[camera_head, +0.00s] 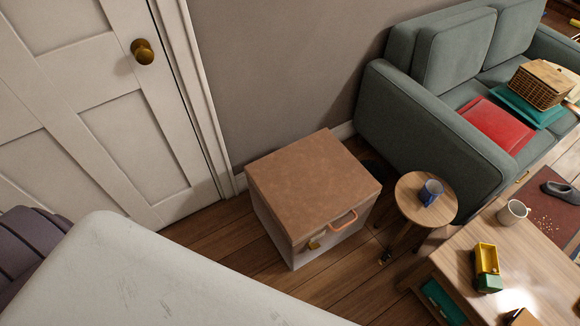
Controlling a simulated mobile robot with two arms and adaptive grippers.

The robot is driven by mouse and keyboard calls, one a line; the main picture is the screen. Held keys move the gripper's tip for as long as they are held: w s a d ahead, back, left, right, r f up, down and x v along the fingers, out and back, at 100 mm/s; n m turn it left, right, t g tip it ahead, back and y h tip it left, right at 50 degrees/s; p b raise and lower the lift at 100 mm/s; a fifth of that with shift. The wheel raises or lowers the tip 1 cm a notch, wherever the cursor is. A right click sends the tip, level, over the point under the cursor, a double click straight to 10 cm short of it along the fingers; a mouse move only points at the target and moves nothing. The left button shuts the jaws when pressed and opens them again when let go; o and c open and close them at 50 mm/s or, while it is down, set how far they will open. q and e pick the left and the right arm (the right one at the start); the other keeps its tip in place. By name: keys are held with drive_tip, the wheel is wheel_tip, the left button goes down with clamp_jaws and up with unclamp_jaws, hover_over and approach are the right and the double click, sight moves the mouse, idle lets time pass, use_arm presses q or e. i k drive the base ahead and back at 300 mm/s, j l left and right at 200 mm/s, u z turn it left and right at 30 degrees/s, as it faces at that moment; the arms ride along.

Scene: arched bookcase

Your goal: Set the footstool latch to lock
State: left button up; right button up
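The footstool (312,186) is a box with a brown top and pale sides. It stands on the wooden floor near the wall, between the white door and the sofa. A looped orange-brown handle (342,221) is on its front side. A small yellowish piece that looks like the latch (314,244) sits on the front, left of the handle, just under the lid edge. It is too small to tell its position. The lid looks closed. Neither of my grippers is in view.
A white surface (150,275) fills the lower left foreground. A small round table (413,208) with a blue mug (430,192) stands right of the footstool. A wooden coffee table (530,255) is at the lower right, a grey-green sofa (420,110) behind. A strip of floor (255,255) is clear.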

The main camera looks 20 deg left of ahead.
sight(317, 245)
drive_tip(key=k+j+u, duration=0.3)
drive_tip(key=j+z, duration=0.45)
drive_tip(key=j, duration=0.6)
drive_tip(key=k+l+u, duration=0.15)
drive_tip(key=l, duration=0.25)
drive_tip(key=k+l+u, duration=0.3)
drive_tip(key=k+l, duration=0.2)
drive_tip(key=l, duration=0.2)
